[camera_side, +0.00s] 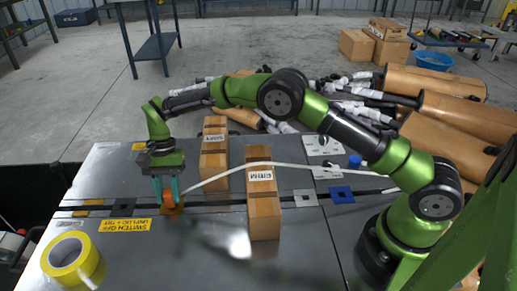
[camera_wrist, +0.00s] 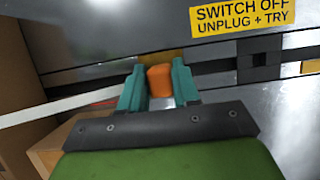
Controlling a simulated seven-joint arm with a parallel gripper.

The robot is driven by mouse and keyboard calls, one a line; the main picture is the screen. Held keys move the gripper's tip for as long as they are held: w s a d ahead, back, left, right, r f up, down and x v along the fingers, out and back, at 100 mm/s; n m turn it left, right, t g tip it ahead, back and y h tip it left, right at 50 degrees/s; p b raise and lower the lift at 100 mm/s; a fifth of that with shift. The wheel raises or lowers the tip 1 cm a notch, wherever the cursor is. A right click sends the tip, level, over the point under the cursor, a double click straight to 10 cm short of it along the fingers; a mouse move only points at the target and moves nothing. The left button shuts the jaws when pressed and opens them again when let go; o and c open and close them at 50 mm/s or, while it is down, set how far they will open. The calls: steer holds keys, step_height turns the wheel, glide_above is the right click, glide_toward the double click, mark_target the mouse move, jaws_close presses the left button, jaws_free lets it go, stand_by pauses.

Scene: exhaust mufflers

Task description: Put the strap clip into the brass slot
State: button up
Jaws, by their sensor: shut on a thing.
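My gripper (camera_side: 168,192) has teal fingers pointing down and is shut on the orange strap clip (camera_side: 168,199). In the wrist view the clip (camera_wrist: 160,80) sits between the fingertips (camera_wrist: 159,88). A white strap (camera_side: 230,171) runs from near the clip to the right; it also shows in the wrist view (camera_wrist: 60,105). A brass-coloured plate (camera_side: 176,210) lies in the dark channel directly under the clip, and shows just behind it in the wrist view (camera_wrist: 175,55). The clip and fingers cover much of it. I cannot tell whether the clip touches or enters its slot.
Two labelled cardboard boxes (camera_side: 214,165) (camera_side: 263,215) stand right of my gripper. Along the channel are a yellowish plate (camera_side: 94,202), a black plate (camera_side: 124,205), a grey plate (camera_side: 304,198) and a blue plate (camera_side: 341,194). A yellow tape roll (camera_side: 70,258) lies front left.

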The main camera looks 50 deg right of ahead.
steer(key=o, duration=1.1)
steer(key=shift+c, duration=0.2)
steer(key=v, duration=1.2)
steer(key=shift+f, duration=0.1)
